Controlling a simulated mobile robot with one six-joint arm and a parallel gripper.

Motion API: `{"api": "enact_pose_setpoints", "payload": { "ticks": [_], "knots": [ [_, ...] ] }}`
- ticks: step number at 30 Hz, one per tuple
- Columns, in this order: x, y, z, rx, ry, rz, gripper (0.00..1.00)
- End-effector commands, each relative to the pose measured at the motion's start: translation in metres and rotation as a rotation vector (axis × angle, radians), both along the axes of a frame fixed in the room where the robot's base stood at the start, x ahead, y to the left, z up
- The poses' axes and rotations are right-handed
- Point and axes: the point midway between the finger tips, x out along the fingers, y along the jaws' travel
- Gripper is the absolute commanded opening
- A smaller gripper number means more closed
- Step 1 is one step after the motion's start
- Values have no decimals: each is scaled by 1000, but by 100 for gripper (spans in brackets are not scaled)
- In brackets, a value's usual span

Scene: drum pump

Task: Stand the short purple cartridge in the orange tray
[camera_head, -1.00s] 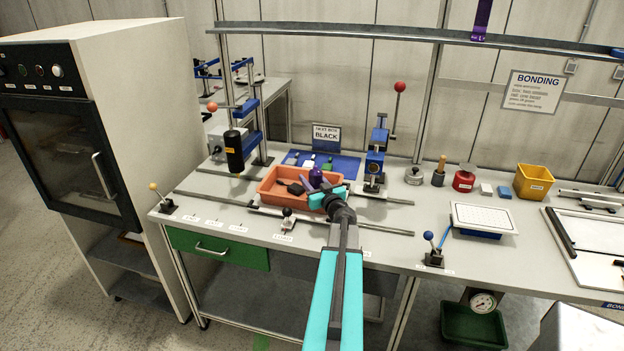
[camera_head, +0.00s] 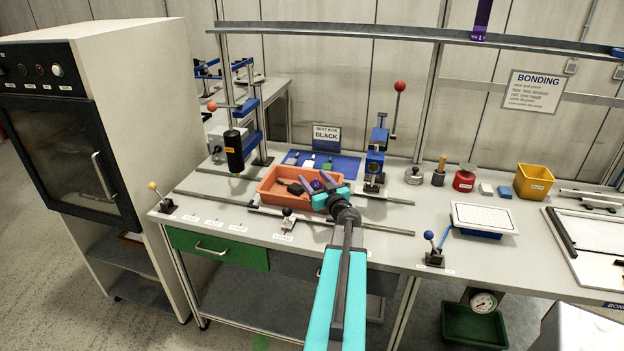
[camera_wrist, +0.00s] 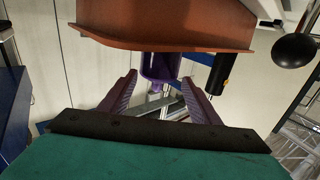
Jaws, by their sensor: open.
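The short purple cartridge (camera_wrist: 160,66) shows in the wrist view beyond the tray's rim, with its lower part hidden by the tray wall. That view is turned over, and the cartridge appears upright with its narrow tip up. In the head view it is a small dark purple shape (camera_head: 316,185) partly hidden between my fingers. The orange tray (camera_head: 277,199) sits on the bench; its wall fills the top of the wrist view (camera_wrist: 165,28). My gripper (camera_head: 318,182) is open at the tray's right end, its fingers on either side of the cartridge with visible gaps.
Small dark parts (camera_head: 296,188) lie in the tray. A black cartridge (camera_head: 234,151) hangs at the press to the left. A black-knobbed lever (camera_head: 287,213) stands before the tray; a blue clamp stand (camera_head: 374,160) is close at right. A longer purple piece (camera_head: 482,18) is high on the rail.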

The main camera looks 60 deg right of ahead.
Motion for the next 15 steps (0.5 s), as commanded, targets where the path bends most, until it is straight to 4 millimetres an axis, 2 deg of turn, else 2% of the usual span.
{"api": "enact_pose_setpoints", "payload": {
  "ticks": [15],
  "knots": [
    [-51, 31, -1, 0, 0, -3, 57]
  ]
}}
